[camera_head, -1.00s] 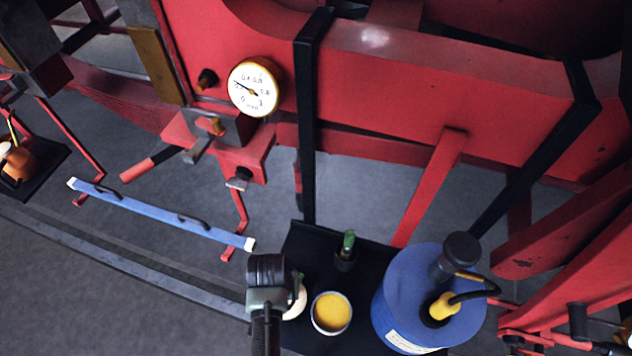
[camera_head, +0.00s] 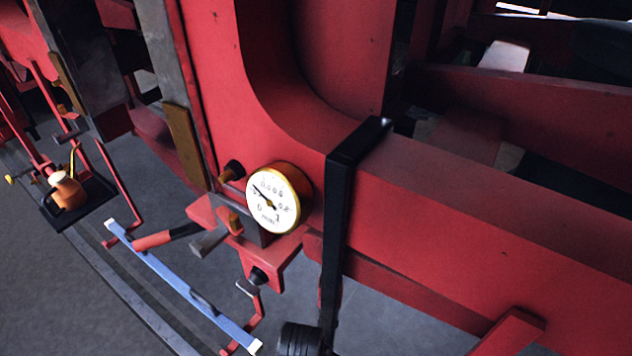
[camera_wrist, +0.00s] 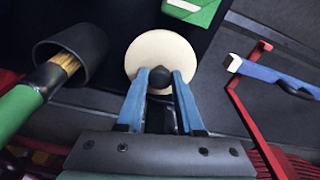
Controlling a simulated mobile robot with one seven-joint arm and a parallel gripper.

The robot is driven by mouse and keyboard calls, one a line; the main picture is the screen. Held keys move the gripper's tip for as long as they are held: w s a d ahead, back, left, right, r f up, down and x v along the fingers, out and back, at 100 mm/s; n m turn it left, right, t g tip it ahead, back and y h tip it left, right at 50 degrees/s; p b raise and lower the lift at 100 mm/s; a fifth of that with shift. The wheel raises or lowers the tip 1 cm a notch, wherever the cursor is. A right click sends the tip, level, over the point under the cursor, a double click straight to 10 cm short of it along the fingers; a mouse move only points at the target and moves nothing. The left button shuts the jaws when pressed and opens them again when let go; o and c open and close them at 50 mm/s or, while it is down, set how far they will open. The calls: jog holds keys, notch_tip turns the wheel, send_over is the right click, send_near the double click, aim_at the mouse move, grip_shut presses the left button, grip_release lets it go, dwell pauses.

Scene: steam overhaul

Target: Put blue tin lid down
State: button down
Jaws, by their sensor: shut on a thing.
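In the wrist view my gripper (camera_wrist: 161,82) has its two blue fingers on either side of a dark knob. The knob stands in the middle of a round cream disc (camera_wrist: 163,47), which I take for the tin lid; the face I see is cream, not blue. The fingers are shut on the knob. The front of the knob and the near part of the disc are partly hidden by the fingers. In the head view only a dark part of my arm shows at the bottom edge, and the lid is out of view.
In the wrist view a green-handled brush (camera_wrist: 25,100) reaches into a dark cup (camera_wrist: 82,50) at left, and a green object (camera_wrist: 195,10) lies beyond the disc. A black strap (camera_head: 338,220) hangs over the red frame.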

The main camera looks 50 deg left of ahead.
jog(key=shift+w+f+b, duration=0.2)
jog(key=shift+f+b, duration=0.3)
jog(key=shift+f, duration=0.5)
jog(key=shift+w, duration=0.1)
jog(key=shift+r, duration=0.15)
jog(key=shift+s, duration=0.2)
jog(key=c, duration=0.5)
grip_release()
jog(key=shift+w+f, duration=0.15)
jog(key=shift+f, duration=0.05)
jog(key=shift+c, duration=0.2)
notch_tip(320, 180, up, 12)
jog(key=s, duration=0.1)
jog(key=shift+s+d+r, duration=0.15)
jog(key=shift+s+d, duration=0.05)
jog(key=shift+d, duration=0.1)
